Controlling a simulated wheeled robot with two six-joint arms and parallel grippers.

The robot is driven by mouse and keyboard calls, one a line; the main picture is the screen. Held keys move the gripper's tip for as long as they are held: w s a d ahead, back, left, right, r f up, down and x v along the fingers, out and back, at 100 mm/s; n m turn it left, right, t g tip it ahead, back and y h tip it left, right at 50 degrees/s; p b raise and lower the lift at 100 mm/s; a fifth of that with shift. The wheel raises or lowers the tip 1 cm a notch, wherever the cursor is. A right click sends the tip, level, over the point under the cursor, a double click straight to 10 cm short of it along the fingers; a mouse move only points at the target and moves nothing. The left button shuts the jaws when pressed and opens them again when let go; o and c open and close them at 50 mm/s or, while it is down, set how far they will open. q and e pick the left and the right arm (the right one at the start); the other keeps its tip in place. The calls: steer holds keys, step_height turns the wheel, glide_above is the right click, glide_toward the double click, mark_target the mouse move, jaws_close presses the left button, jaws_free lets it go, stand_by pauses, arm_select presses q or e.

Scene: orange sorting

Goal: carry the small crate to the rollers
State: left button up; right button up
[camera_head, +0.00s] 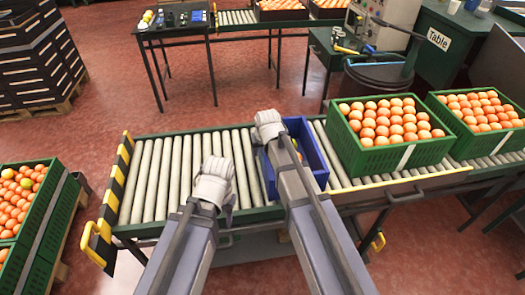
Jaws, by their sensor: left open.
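The small blue crate (314,158) shows at the middle of the roller conveyor (150,178), with a bit of fruit visible inside. My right arm crosses in front of it and hides much of it. My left gripper (216,172) is open, over the rollers to the left of the blue crate and apart from it. My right gripper (268,122) is at the crate's far left corner. I cannot tell whether it touches the crate or whether its fingers are shut.
Large green crates of oranges (365,158) stand on the conveyor to the right. More orange crates (60,190) stand at the left. The rollers left of my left gripper are bare. A yellow-and-black striped end bar (116,185) edges the conveyor. A dark drum (377,85) stands behind.

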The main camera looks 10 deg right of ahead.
steer(key=p+v, duration=1.1)
steer(key=v, duration=0.1)
steer(key=shift+r, duration=0.25)
steer(key=s+a+f+n+g, duration=0.1)
steer(key=s+a+g, duration=0.1)
steer(key=s, duration=0.8)
steer(key=s+a+n+g+h, duration=0.1)
steer(key=s+a+n+g, duration=0.1)
steer(key=s, duration=0.8)
steer(key=shift+s+a+f+g+h, duration=0.2)
steer(key=shift+f+g+h, duration=0.15)
steer(key=shift+g, duration=0.15)
steer(key=shift+r, duration=0.1)
step_height(320, 180, up, 5)
steer(key=p, duration=0.5)
steer(key=shift+r+p, duration=0.1)
steer(key=shift+p, duration=0.2)
